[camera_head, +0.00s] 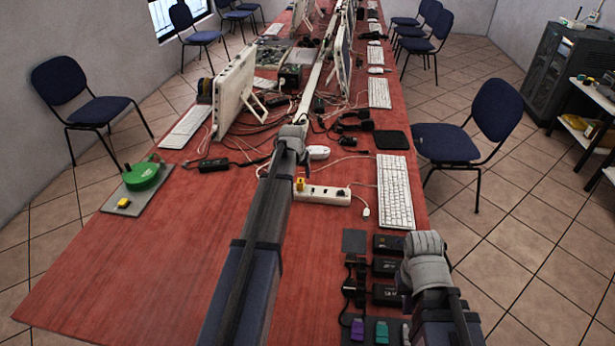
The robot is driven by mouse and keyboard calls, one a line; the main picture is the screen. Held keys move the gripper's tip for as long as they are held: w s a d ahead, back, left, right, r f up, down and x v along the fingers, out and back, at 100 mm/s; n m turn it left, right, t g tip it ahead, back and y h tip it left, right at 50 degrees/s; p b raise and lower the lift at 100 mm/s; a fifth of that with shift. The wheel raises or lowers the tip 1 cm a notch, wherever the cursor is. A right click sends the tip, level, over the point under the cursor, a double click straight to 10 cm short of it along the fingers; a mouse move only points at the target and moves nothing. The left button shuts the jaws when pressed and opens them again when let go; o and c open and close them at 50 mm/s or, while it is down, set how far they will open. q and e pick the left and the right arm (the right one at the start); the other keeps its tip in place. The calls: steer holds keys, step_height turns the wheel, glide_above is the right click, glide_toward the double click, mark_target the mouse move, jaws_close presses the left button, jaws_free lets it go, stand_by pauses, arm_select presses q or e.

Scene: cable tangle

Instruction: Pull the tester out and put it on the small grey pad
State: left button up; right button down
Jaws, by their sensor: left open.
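The small dark grey square pad (354,241) lies bare on the red table, right of centre. Right of and below it are several black boxes: a back one (388,244), a middle one (384,267) and a front one (386,294). Black cables (352,280) run along their left side. I cannot tell which box is the tester. My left gripper (291,137) is over the middle of the table, beyond the pad and away from the boxes; its fingers are hardly visible. My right gripper (424,252) is beside the boxes, partly covering their right ends; its fingers are hidden.
A purple piece (357,330) and a teal piece (381,331) sit at the front. A white power strip (323,195) and keyboard (394,190) lie behind the pad. A green reel (143,176) is at left. The table's left front (150,270) is clear.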

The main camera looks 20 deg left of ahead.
mark_target(300, 182)
arm_select(q)
steer(key=shift+f, duration=0.1)
arm_select(e)
steer(key=shift+f, duration=0.15)
arm_select(q)
steer(key=shift+w+f+b, duration=0.2)
steer(key=shift+f+b, duration=0.4)
steer(key=shift+b, duration=0.1)
steer(key=b+x, duration=0.6)
steer(key=shift+w+f, duration=0.1)
steer(key=shift+f, duration=0.1)
arm_select(e)
step_height(300, 182, down, 7)
arm_select(q)
jaws_close()
